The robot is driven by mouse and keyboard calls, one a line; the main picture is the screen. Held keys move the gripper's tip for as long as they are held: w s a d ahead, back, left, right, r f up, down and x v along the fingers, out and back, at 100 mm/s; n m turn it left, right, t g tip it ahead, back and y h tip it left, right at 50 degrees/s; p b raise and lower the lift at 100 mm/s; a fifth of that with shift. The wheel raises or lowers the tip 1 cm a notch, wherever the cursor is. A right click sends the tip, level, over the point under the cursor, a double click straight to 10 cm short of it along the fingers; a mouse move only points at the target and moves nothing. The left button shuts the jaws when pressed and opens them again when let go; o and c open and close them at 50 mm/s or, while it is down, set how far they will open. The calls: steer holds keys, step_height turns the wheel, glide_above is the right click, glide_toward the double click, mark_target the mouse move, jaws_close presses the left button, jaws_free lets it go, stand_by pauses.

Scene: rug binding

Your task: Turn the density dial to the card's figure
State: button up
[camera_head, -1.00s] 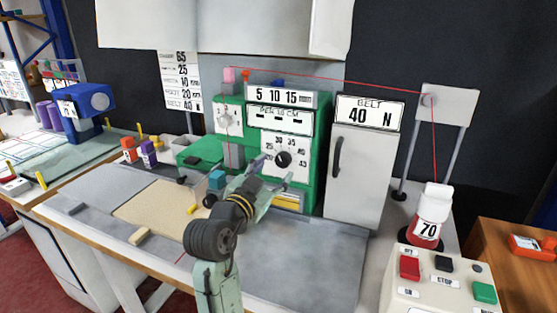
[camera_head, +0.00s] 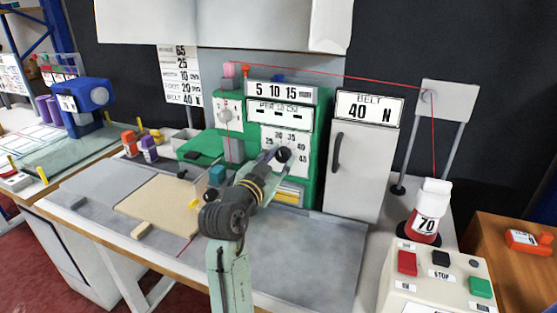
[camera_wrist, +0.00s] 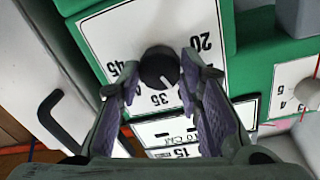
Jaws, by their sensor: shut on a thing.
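The density dial (camera_wrist: 158,68) is a black round knob with a white pointer line on a white scale plate (camera_wrist: 120,40) on the green machine (camera_head: 312,160). In the wrist view the scale appears upside down, with 45, 35 and 20 readable. The pointer points near 35, slightly to its right; figures behind the fingers are hidden. My gripper (camera_wrist: 160,78) is shut on the knob, one purple-padded finger on each side. The dial (camera_head: 284,154) also shows at my gripper's tip in the head view.
A grey cabinet (camera_head: 358,165) marked BELT 40 N stands right of the machine. A smaller dial (camera_head: 226,116) sits left on the machine. The grey tabletop (camera_head: 310,260) is largely clear.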

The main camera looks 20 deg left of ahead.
steer(key=c, duration=0.5)
steer(key=shift+n, duration=0.4)
steer(key=n+p, duration=0.1)
steer(key=n, duration=0.2)
steer(key=shift+n+p, duration=0.75)
steer(key=shift+n, duration=1.35)
steer(key=shift+f, duration=0.1)
steer(key=o, duration=1.2)
steer(key=shift+c, duration=0.2)
steer(key=shift+s, duration=0.1)
